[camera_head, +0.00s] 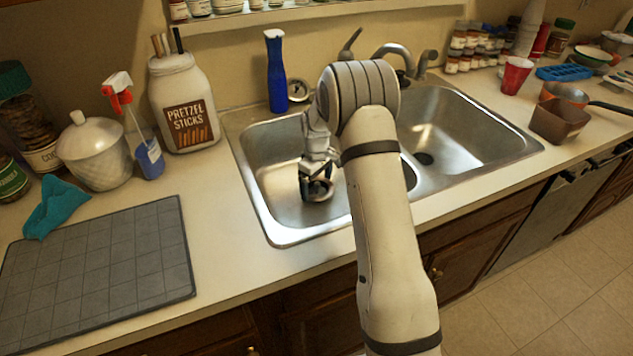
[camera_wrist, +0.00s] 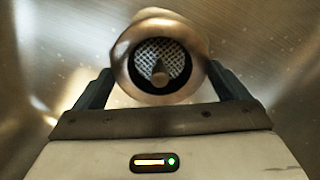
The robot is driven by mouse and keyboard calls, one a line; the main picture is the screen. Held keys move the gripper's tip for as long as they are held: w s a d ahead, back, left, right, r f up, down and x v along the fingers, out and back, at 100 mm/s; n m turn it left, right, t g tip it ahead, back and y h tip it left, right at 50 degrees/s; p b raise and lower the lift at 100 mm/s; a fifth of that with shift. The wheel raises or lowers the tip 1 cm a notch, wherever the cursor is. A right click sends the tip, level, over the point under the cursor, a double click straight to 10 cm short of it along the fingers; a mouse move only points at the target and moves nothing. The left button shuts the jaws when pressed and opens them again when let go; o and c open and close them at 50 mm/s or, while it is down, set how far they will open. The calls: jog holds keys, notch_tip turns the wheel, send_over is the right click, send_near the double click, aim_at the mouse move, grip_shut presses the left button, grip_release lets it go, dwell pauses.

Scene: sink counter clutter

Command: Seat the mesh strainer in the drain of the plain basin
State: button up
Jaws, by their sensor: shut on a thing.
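The mesh strainer (camera_wrist: 160,45) has a metal rim, a pale mesh and a small central knob. It sits between the two dark fingers of my gripper (camera_wrist: 160,78) in the wrist view. My gripper (camera_head: 314,172) is shut on it, low inside the left basin (camera_head: 270,180) in the head view. There the strainer (camera_head: 320,191) shows as a round metal piece at the fingertips. I cannot tell whether it touches the basin floor. The left basin's drain is not clearly visible. The right basin (camera_head: 460,140) has an open dark drain (camera_head: 424,158) and looks empty.
The faucet (camera_head: 392,50) and a blue bottle (camera_head: 276,72) stand behind the basins. A brown container (camera_head: 560,122) and a red cup (camera_head: 515,76) are on the right.

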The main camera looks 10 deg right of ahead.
jog(key=shift+f+b, duration=0.3)
jog(key=shift+f, duration=0.2)
jog(key=o, duration=0.6)
jog(key=shift+r, duration=0.1)
notch_tip(320, 180, up, 8)
jog(key=shift+f, duration=0.25)
jog(key=shift+r, duration=0.1)
